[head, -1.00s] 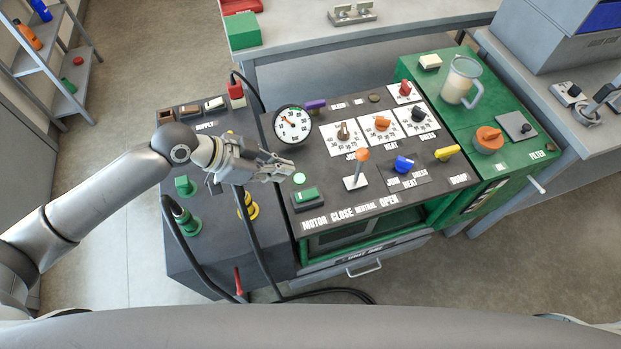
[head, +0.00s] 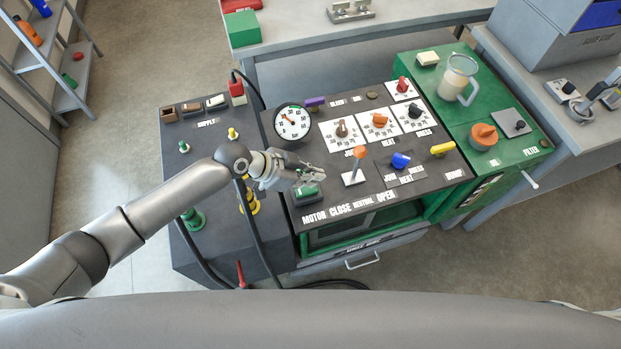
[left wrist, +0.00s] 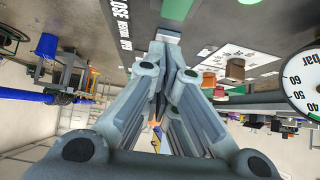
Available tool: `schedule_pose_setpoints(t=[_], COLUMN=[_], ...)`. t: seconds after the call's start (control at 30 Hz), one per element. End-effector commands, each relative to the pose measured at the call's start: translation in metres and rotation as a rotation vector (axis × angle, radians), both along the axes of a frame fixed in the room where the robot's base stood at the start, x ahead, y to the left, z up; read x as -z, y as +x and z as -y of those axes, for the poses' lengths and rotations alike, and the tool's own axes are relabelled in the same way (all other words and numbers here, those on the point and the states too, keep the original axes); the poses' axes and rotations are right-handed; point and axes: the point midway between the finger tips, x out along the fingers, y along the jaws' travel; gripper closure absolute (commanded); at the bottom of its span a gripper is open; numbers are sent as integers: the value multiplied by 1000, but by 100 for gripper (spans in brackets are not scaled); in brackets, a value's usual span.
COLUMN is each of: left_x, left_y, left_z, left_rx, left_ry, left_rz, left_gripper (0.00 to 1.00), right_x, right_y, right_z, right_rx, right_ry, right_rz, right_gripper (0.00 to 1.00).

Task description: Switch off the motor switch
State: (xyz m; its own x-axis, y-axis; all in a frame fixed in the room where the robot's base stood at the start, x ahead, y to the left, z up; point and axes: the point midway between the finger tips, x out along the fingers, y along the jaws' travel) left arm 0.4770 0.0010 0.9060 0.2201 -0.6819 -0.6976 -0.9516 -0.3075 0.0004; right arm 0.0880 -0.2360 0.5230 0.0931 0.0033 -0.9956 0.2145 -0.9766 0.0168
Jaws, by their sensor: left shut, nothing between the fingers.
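The motor switch (head: 307,193) is a green rocker in a dark housing, just above the MOTOR label on the panel's front left. My left gripper (head: 318,174) is shut and empty, its fingertips just above and behind the switch in the head view. I cannot tell whether they touch it. In the left wrist view the closed fingers (left wrist: 168,42) point at the dark panel, and I cannot make out the switch there. My right gripper is not in view.
An orange-knobbed lever (head: 360,153) stands just right of the fingers. A pressure gauge (head: 292,122) is behind them, and it shows at the right in the wrist view (left wrist: 306,85). A blue knob (head: 401,160) and a yellow handle (head: 442,149) are further right. Black cables run on the left.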

Motion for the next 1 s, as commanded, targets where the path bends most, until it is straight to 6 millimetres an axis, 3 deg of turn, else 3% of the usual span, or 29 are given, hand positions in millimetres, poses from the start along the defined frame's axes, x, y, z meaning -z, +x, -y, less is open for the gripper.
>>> schedule_pose_setpoints(t=[0.3, 1.0], left_x=[29, 32], left_y=[0, 0], left_z=[-2, -1], left_rx=[-2, -1], left_ry=[3, 3], left_rz=[-2, -1], left_gripper=[100, 100], right_x=[-8, -5], right_y=[0, -1], right_z=[1, -2], right_rx=[1, 3], right_ry=[-2, 2], right_rz=[-1, -2], right_gripper=[45, 45])
